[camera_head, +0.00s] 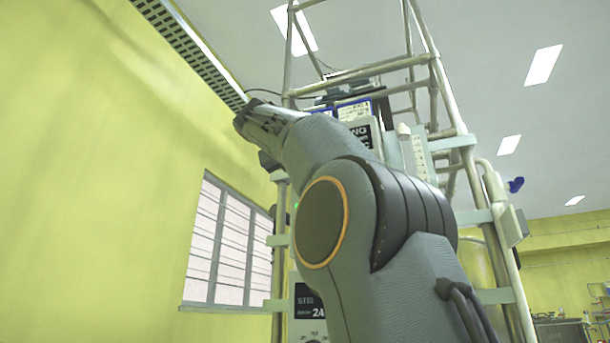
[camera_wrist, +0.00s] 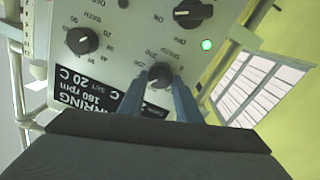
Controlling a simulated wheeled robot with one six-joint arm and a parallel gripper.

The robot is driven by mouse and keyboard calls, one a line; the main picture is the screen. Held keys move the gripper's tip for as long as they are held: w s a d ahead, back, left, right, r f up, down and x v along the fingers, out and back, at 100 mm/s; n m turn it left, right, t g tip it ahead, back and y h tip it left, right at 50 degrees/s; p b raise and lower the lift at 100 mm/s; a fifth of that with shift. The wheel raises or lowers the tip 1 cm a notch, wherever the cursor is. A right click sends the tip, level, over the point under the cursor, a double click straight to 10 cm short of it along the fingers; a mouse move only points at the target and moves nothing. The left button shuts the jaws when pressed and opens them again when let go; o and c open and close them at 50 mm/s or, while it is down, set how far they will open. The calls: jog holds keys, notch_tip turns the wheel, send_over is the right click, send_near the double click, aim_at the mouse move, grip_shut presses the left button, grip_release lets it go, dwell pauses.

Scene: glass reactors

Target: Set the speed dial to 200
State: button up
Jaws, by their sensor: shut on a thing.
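In the wrist view the control panel (camera_wrist: 118,62) appears upside down and tilted. The dark round speed dial (camera_wrist: 160,72), labelled SPEED, sits between the two blue-grey fingers of my gripper (camera_wrist: 161,88), which is shut on it. Much of the dial's scale is hidden by the fingers, so I cannot read its pointer. The black display (camera_wrist: 93,112) shows stirring at 180 rpm and a set value of 20 C. In the head view my arm reaches up to the reactor frame and hides the dial and fingertips.
A bath knob (camera_wrist: 82,40) and an on/off knob (camera_wrist: 192,13) stand near the speed dial. A green lamp (camera_wrist: 207,44) is lit. In the head view pipe framing (camera_head: 436,75) surrounds the upper unit, and a lower panel (camera_head: 308,303) shows below.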

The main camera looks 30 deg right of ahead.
jog(key=shift+m, duration=0.6)
jog(key=o, duration=1)
jog(key=shift+o, duration=0.2)
jog(key=v, duration=0.7)
jog(key=shift+s+a+b, duration=0.25)
jog(key=shift+a+b, duration=0.05)
jog(key=shift+b, duration=0.05)
